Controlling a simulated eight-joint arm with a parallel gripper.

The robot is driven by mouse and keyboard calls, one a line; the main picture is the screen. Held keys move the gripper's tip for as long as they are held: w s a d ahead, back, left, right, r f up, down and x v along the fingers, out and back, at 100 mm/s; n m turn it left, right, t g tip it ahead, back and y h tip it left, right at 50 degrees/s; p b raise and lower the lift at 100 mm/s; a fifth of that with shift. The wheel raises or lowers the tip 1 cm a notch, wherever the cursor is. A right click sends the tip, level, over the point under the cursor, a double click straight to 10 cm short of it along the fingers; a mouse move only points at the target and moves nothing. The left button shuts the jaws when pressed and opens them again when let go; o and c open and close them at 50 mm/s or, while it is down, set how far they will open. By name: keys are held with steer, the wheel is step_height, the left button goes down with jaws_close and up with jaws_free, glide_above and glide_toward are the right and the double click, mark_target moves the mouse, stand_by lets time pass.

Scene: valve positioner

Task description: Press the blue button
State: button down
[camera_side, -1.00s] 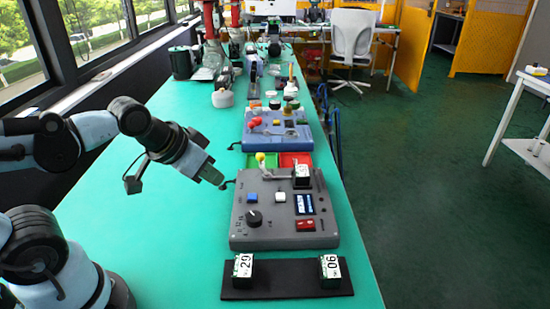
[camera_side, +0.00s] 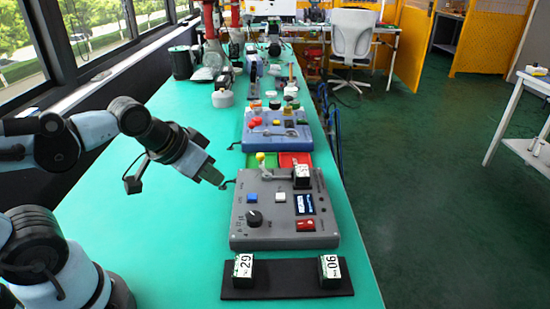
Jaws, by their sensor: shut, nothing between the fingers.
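The blue button (camera_side: 252,197) is a small square on the upper left of the grey control box (camera_side: 282,232), which stands on the green table. A white square button (camera_side: 280,197) is to its right. My gripper (camera_side: 218,180) is shut and empty. It points down and to the right, up and to the left of the blue button in the picture, apart from it. Nothing hides the button.
A black mat (camera_side: 288,279) with two numbered blocks lies in front. A blue box (camera_side: 275,130) stands behind. The table's left side is clear.

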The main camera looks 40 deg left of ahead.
steer(key=shift+w, duration=0.15)
steer(key=r+n+t, duration=0.1)
steer(key=n+t, duration=0.1)
steer(key=n, duration=0.6)
glide_above(248, 198)
steer(key=shift+r, duration=0.2)
steer(key=shift+f, duration=0.15)
steer(key=shift+f, duration=4.25)
steer(key=shift+f, duration=0.1)
steer(key=shift+f, duration=0.35)
